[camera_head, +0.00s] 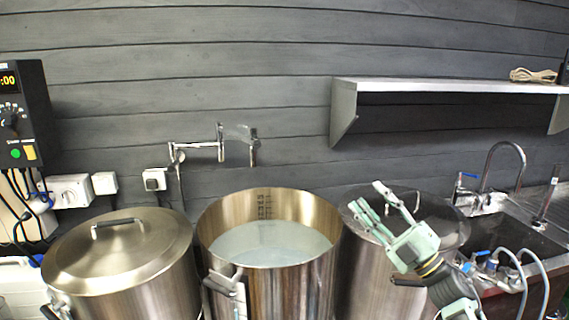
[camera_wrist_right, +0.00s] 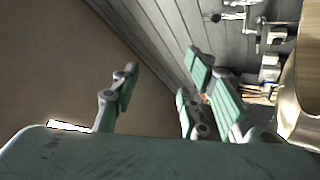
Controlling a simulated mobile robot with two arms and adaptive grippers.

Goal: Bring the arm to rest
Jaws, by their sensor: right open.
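My right gripper (camera_head: 376,204) comes in from the lower right in the head view, over the right-hand steel pot. Its pale green fingers point up and to the left, spread apart, with nothing between them. In the right wrist view the fingers of the right gripper (camera_wrist_right: 165,85) also stand apart and empty. My left gripper does not show in either view.
A lidded steel pot (camera_head: 120,262) stands at left, an open pot (camera_head: 268,285) with pale liquid in the middle. A shelf (camera_head: 440,86) hangs above right; a sink with a tap (camera_head: 503,150) and hoses is at far right. A control box (camera_head: 22,110) is at far left.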

